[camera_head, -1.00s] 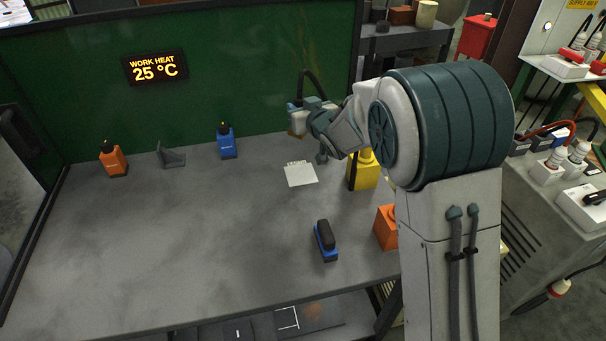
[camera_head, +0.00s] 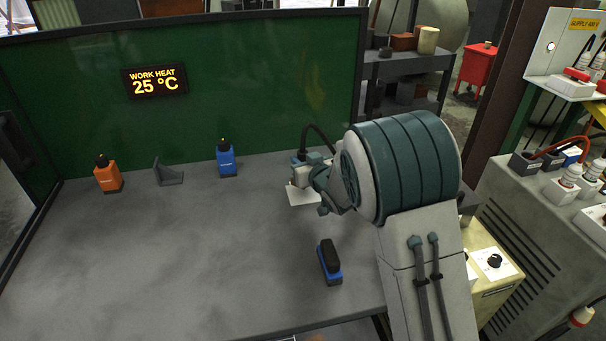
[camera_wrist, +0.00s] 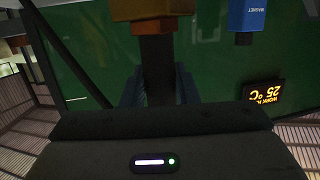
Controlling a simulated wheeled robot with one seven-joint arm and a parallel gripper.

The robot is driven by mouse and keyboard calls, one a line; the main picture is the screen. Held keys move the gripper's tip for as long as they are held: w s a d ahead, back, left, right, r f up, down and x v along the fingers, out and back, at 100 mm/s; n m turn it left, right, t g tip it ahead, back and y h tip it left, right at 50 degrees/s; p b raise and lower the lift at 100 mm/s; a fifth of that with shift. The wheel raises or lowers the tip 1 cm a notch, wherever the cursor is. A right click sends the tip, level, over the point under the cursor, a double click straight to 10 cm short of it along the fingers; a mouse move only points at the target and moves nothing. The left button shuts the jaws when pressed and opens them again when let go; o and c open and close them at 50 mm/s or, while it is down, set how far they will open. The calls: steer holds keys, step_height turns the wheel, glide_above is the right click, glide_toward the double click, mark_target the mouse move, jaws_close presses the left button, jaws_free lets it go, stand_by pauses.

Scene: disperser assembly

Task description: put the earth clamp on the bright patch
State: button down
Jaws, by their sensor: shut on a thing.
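The bright patch (camera_head: 303,194) is a pale square on the grey bench top, partly covered in the head view by my gripper (camera_head: 301,172). My gripper is at the patch's far edge in that picture; its height above the bench is hard to judge. In the wrist view my gripper (camera_wrist: 158,88) is shut on a dark upright stem below a brown and orange block (camera_wrist: 145,12), seemingly the earth clamp. A black cable (camera_head: 322,131) arcs beside my gripper. The clamp's contact with the patch is hidden.
A blue block with a black top (camera_head: 330,262) lies on the bench in front of the patch. A blue magnet (camera_head: 226,159), a grey bracket (camera_head: 168,172) and an orange block (camera_head: 107,175) stand along the green screen (camera_head: 80,100). The bench's left and middle are clear.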

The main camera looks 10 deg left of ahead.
steer(key=shift+f, duration=1.75)
steer(key=shift+f, duration=0.2)
steer(key=c, duration=1.1)
jaws_free()
steer(key=shift+r, duration=0.2)
steer(key=b+v, duration=0.1)
steer(key=v, duration=1.1)
